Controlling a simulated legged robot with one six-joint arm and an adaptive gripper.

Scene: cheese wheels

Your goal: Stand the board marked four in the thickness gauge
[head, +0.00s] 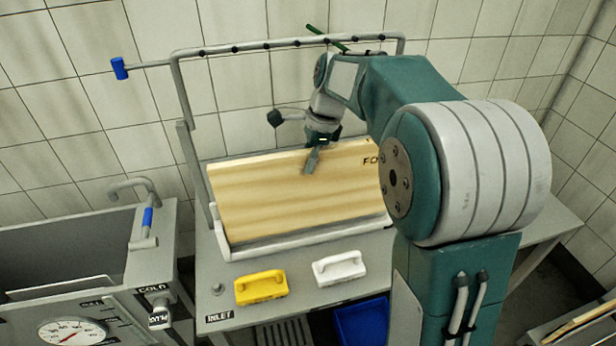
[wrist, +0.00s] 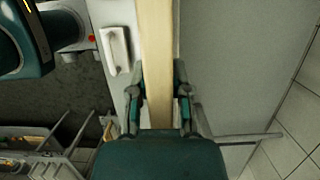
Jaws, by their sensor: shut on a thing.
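A pale wooden board (head: 270,192) stands leaning back on edge in a grey stand (head: 300,236) on the table. Dark lettering starting "FO" shows at its upper right; my arm hides the rest. My gripper (head: 312,160) is at the middle of its top edge, pointing down. In the wrist view, the fingers of my gripper (wrist: 158,90) lie on both sides of the board's edge (wrist: 155,50), shut on it. I cannot make out a thickness gauge for certain.
A yellow brush (head: 261,287) and a white brush (head: 340,267) lie on the table (head: 225,270) before the stand. A grey pipe frame (head: 290,44) rises behind the board. A grey tank (head: 70,240) with a dial is at left. A blue bin (head: 362,322) is below.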

